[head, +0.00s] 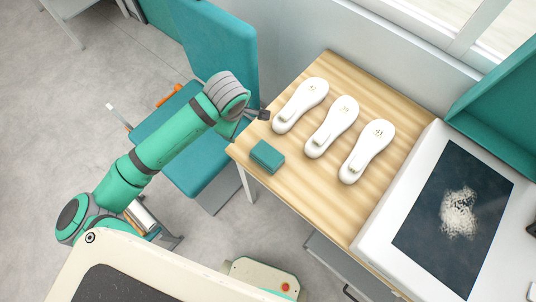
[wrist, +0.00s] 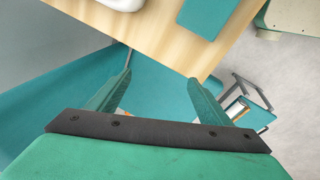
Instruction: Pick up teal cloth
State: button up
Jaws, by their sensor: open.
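The teal cloth (head: 267,156), a small folded block, lies on the wooden table (head: 238,152) near its front left corner. In the wrist view the cloth (wrist: 208,14) shows at the top edge, partly cut off. My gripper (wrist: 161,82) is open and empty in the wrist view, its two teal fingers spread apart, with the table edge beyond them. In the head view my gripper (head: 240,122) is at the table's left corner, up and to the left of the cloth and apart from it. Its fingers are mostly hidden there by the wrist.
Three white insoles (head: 332,126) lie in a row on the table, right of the cloth. A white machine (head: 377,226) with a dark panel stands at the right. A teal chair (head: 209,165) is below my arm at the table's left.

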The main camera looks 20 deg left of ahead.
aim_at(269, 156)
jog(key=s+d+r+m+g, duration=0.1)
jog(key=d+r, duration=0.1)
jog(key=d, duration=0.2)
jog(key=s+d+r+m+g+h, duration=0.1)
jog(key=s+d+r, duration=0.1)
jog(key=d, duration=0.2)
jog(key=s+d+r+m+g, duration=0.1)
jog(key=d+r, duration=0.1)
jog(key=d, duration=0.2)
jog(key=shift+s+d+r, duration=0.1)
jog(key=shift+s+d, duration=0.2)
jog(key=shift+s, duration=0.05)
notch_tip(269, 156, down, 4)
jog(key=shift+w+r, duration=0.1)
jog(key=shift+r, duration=0.15)
jog(key=shift+d+f, duration=0.15)
jog(key=shift+f, duration=0.4)
jog(key=f, duration=0.2)
jog(key=s+a+f, duration=0.1)
jog(key=f, duration=0.1)
jog(key=shift+d+f, duration=0.1)
jog(key=shift+f, duration=0.55)
